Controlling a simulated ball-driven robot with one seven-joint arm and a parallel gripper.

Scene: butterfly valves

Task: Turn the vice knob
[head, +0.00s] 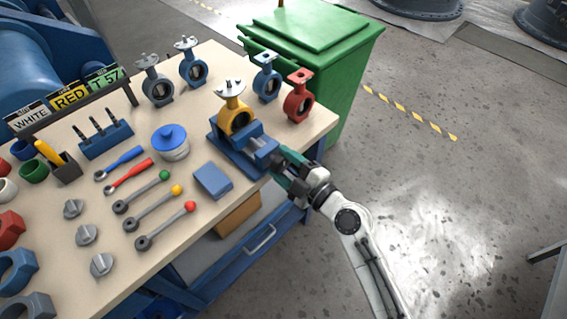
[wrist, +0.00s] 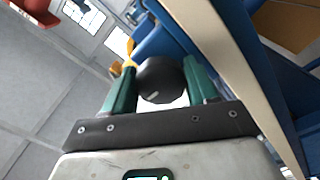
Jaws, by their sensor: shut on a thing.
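The blue vice (head: 240,150) stands at the right edge of the workbench and holds a yellow butterfly valve (head: 236,118) upright. In the wrist view the round dark vice knob (wrist: 160,80) sits between the two green fingers of my gripper (wrist: 160,92), with a short light mark on its face. My gripper is shut on the knob. In the head view my gripper (head: 284,164) reaches the vice's front end from the lower right and hides the knob. Part of the vice's blue body (wrist: 165,38) shows behind the knob in the wrist view.
A blue box (head: 213,181) and a white pot with a blue lid (head: 171,141) lie left of the vice. A red valve (head: 298,96) and other valves stand at the back. A green bin (head: 315,50) stands behind the workbench (head: 205,62).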

